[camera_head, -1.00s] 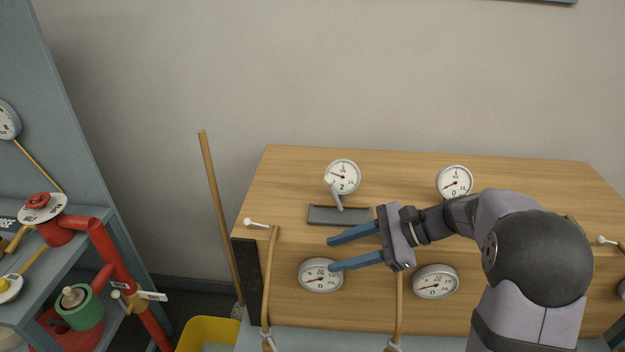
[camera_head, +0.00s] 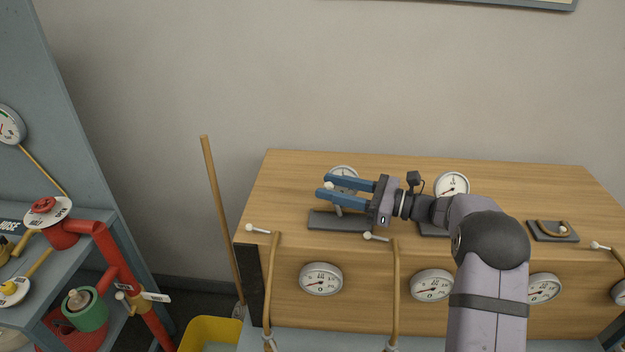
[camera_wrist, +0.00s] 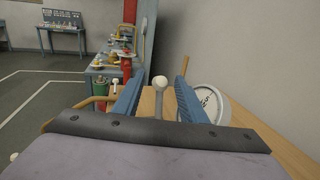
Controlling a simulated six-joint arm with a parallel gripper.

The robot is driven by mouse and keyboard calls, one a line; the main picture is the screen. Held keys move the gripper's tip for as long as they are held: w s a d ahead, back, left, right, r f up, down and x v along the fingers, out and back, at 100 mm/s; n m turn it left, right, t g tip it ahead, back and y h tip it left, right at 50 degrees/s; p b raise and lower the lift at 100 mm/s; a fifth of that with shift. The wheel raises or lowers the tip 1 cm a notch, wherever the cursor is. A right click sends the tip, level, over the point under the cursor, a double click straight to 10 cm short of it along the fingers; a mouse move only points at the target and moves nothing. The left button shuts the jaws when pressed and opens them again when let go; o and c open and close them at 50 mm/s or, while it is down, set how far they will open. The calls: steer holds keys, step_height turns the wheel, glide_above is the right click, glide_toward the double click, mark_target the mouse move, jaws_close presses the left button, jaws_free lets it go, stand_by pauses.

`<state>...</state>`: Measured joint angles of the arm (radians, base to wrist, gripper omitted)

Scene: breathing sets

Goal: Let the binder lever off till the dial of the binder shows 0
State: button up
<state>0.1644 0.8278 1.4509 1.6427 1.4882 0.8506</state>
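A lever with a white knob (camera_head: 328,185) rises from a dark base plate (camera_head: 325,222) on the wooden bench top, below a round white dial (camera_head: 343,171). My blue-fingered gripper (camera_head: 324,187) reaches over it from the right, its fingers pointing left. In the wrist view the lever's knob (camera_wrist: 159,83) stands between the two spread fingers, with gaps on both sides. The dial (camera_wrist: 209,101) lies behind the right finger there. My fingers hide much of the dial in the head view, so its reading cannot be told. No label shows which set is the binder.
A second dial (camera_head: 452,186) stands to the right on the bench. Several dials line the front face, with pale-knobbed levers (camera_head: 376,237) and wooden tubes along the front edge. A grey shelf with red piping (camera_head: 108,248) is at left. The bench's left top is clear.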

steer(key=shift+p+x, duration=1)
steer(key=shift+x, duration=1.65)
jaws_close()
